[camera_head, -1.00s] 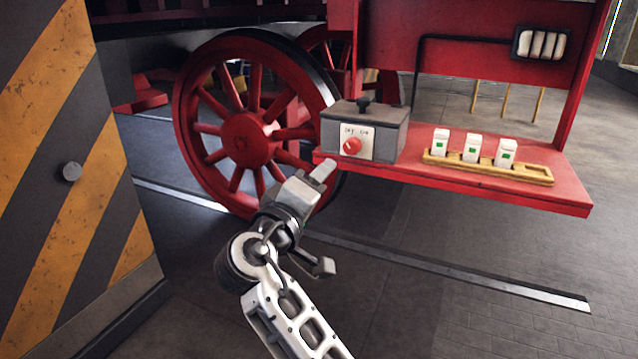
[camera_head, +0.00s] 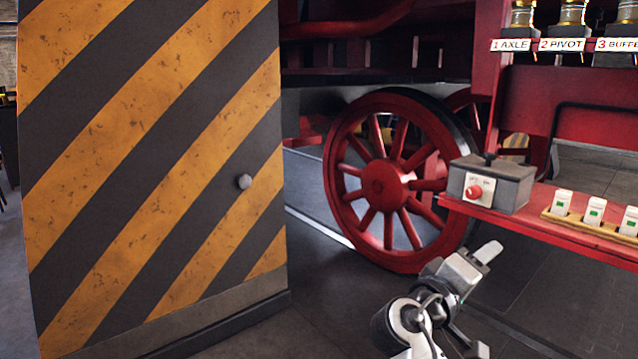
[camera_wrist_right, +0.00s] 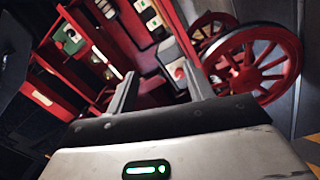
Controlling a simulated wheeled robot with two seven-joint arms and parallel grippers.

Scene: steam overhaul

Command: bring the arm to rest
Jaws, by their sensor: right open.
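My right arm comes in at the bottom of the head view, low in front of the red spoked wheel. Its gripper (camera_head: 484,300) is open, with the two fingers well apart and nothing seen between them. In the right wrist view the two fingers of this gripper (camera_wrist_right: 160,75) also stand apart and empty. They point towards the red shelf (camera_head: 480,211) and the grey box (camera_head: 511,188) with a red knob, apart from both as far as I can tell. My left gripper is not in view.
The red wheel (camera_head: 387,187) stands in the middle. White blocks with green marks (camera_head: 594,210) sit in a wooden rack on the shelf. Labelled fittings (camera_head: 573,14) are at top right.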

